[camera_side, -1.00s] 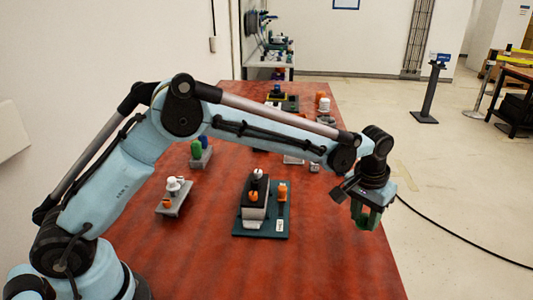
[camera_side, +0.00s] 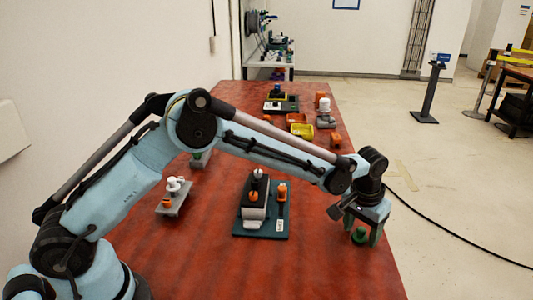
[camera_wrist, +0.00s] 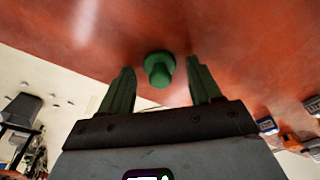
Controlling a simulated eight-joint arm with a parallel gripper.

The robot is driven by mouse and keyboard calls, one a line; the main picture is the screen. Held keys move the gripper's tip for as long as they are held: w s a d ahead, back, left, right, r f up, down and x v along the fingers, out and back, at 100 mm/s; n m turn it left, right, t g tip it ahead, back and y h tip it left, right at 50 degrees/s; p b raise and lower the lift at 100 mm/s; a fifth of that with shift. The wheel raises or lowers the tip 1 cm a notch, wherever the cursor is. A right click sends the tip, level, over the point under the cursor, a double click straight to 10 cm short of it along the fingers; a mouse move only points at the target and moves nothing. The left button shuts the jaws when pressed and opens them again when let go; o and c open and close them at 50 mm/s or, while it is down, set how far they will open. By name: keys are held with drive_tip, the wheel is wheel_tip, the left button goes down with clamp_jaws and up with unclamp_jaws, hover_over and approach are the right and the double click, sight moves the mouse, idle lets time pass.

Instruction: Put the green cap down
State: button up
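The green cap (camera_side: 360,236) stands on the red tabletop near the table's right edge. In the wrist view the green cap (camera_wrist: 159,66) shows a wide round base with a narrower stub. My gripper (camera_side: 360,234) is low over the table with its dark green fingers on either side of the cap. The wrist view shows my gripper (camera_wrist: 160,72) open, its fingers spread, with a visible gap on each side of the cap.
A teal plate (camera_side: 240,222) holding a grey device and an orange piece lies left of my gripper. A grey block (camera_side: 174,200) with white and orange pieces lies further left. Yellow (camera_side: 301,131) and orange bins stand farther back. The table's front right is clear.

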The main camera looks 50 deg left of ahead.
sight(355, 242)
drive_tip(key=shift+r, duration=0.1)
drive_tip(key=s+a+r+t, duration=0.1)
drive_tip(key=s+a+r, duration=0.15)
drive_tip(key=r, duration=0.55)
drive_tip(key=s+a+r, duration=0.2)
drive_tip(key=s+r, duration=0.1)
drive_tip(key=r, duration=0.5)
drive_tip(key=s+a+f+t, duration=0.1)
drive_tip(key=s+a+t, duration=0.1)
drive_tip(key=s+a, duration=0.4)
drive_tip(key=s+a+f+t, duration=0.1)
drive_tip(key=s+a+t, duration=0.1)
drive_tip(key=s+a, duration=0.4)
drive_tip(key=s, duration=0.5)
drive_tip(key=shift+f, duration=0.3)
drive_tip(key=shift+s, duration=0.1)
